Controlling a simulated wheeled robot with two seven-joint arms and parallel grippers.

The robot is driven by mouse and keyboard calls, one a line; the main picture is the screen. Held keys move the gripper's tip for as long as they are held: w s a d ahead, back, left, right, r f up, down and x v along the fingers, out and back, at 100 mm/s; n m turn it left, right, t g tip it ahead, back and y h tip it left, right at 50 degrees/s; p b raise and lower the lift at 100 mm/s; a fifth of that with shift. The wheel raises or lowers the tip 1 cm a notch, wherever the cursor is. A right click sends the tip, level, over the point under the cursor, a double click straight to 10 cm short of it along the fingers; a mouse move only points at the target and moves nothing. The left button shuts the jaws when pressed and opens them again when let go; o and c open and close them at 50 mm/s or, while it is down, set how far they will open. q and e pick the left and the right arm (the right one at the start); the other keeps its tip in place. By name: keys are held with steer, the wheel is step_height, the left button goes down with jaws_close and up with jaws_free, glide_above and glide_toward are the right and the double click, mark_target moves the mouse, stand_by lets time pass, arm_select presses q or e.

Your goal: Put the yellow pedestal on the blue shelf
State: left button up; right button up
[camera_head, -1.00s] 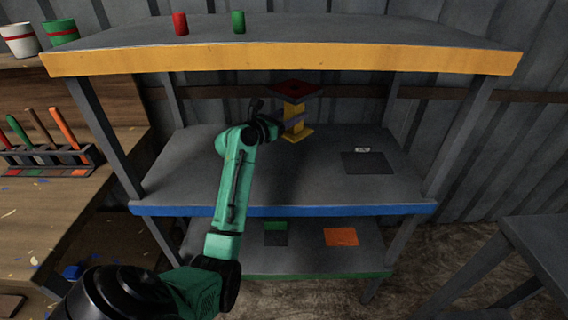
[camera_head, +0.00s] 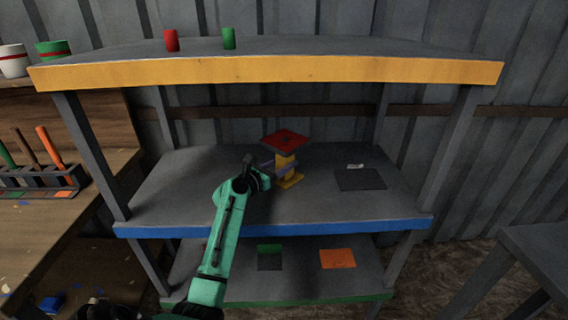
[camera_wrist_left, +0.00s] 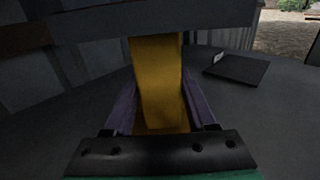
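The yellow pedestal (camera_head: 287,173) has a square base and a square red top plate (camera_head: 285,139). It is upright over the middle of the blue-edged shelf (camera_head: 230,200); whether its base touches the shelf I cannot tell. My left gripper (camera_head: 280,167) reaches in from the front left with its purple fingers around the pedestal's column. In the left wrist view the yellow column (camera_wrist_left: 158,85) stands between both fingers, and the gripper appears shut on it. The plate's dark underside crosses the top of that view. My right gripper is not in view.
A dark square pad (camera_head: 360,179) with a small white tag lies right of the pedestal on the blue-edged shelf. The yellow-edged shelf (camera_head: 270,70) is above, carrying a red and a green cup. The green-edged shelf (camera_head: 300,285) is below. Posts stand at the corners.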

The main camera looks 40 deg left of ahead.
arm_select(q)
steer(key=o, duration=0.3)
steer(key=shift+r, duration=0.15)
steer(key=s, duration=0.4)
steer(key=s+a, duration=0.1)
steer(key=s, duration=0.7)
steer(key=shift+a, duration=0.3)
